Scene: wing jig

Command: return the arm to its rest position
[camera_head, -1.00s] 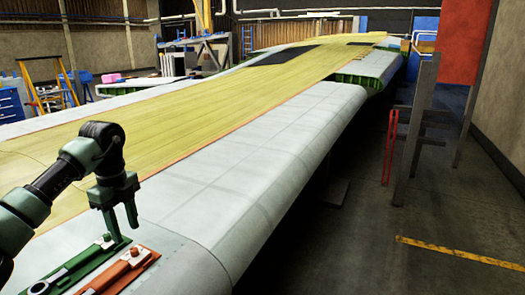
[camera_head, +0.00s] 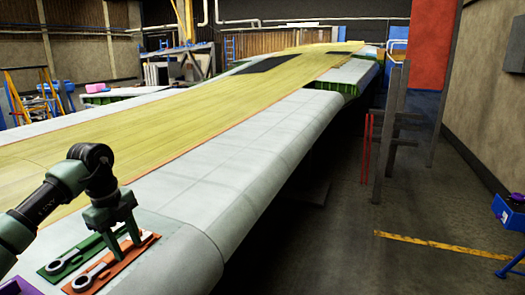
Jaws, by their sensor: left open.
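My left arm comes in from the left, and its dark green gripper (camera_head: 122,244) points down over the pale wing surface. Its two fingers are apart with nothing visible between them. The fingertips overlap the orange tray (camera_head: 128,259) in the picture; I cannot tell whether they touch it. A grey wrench-like tool (camera_head: 88,278) lies on the orange tray. A similar tool (camera_head: 62,263) lies on the green tray (camera_head: 50,272) beside it. My right gripper is not in view.
The long wing (camera_head: 205,190) with its yellow panel (camera_head: 170,115) runs away to the back. Grey posts (camera_head: 388,135) and a red frame (camera_head: 367,150) stand to its right. A blue object (camera_head: 508,215) is at the right edge.

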